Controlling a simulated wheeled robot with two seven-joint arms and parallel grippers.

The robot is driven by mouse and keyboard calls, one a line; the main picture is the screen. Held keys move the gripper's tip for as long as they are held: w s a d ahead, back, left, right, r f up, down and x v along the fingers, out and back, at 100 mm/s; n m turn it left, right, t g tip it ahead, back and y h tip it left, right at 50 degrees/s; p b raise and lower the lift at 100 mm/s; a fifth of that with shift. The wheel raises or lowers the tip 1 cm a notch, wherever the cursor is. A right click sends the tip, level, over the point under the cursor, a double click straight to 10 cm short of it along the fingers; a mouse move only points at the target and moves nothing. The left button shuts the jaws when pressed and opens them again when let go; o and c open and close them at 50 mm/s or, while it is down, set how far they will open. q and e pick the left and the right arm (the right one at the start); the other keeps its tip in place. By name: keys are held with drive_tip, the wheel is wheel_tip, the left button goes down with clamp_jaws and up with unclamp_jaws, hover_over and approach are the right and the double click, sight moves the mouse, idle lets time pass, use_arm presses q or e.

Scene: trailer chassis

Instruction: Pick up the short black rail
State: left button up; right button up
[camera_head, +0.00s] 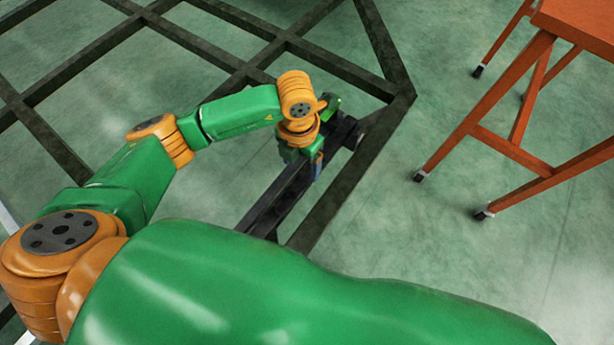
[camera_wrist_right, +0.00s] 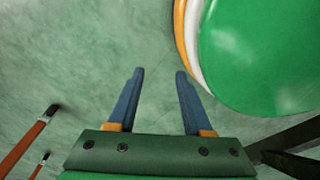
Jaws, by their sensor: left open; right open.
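A black rail (camera_head: 272,207) runs diagonally in the head view, alongside a dark beam at the corner of the trailer chassis frame. Its lower end is hidden behind my green arm link. My left gripper (camera_head: 317,166) is over the rail's upper part, with its blue fingers pointing down close to the rail. It is open; whether the fingers straddle or touch the rail I cannot tell. My right gripper (camera_wrist_right: 160,74) is open in the right wrist view, with nothing between its blue fingers and bare floor behind them.
The dark chassis frame (camera_head: 390,105) crosses the upper left of the head view. An orange trestle table (camera_head: 585,22) with slanted legs stands on the right. Its leg feet also show at the lower left of the wrist view. Green floor between frame and table is clear.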

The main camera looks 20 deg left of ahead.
sight(303, 179)
use_arm(q)
drive_tip(key=shift+f, duration=0.55)
drive_tip(key=f, duration=0.2)
drive_tip(key=f+b, duration=0.1)
drive_tip(key=f, duration=0.2)
drive_tip(key=shift+w+d+f, duration=0.15)
drive_tip(key=shift+d+f, duration=0.05)
drive_tip(key=shift+f, duration=0.2)
drive_tip(key=c, duration=1.2)
clamp_jaws()
use_arm(e)
drive_tip(key=shift+w+d+f, duration=0.35)
drive_tip(key=shift+d+f, duration=0.2)
drive_tip(key=shift+f, duration=0.25)
drive_tip(key=shift+d, duration=0.4)
drive_tip(key=shift+a, duration=0.1)
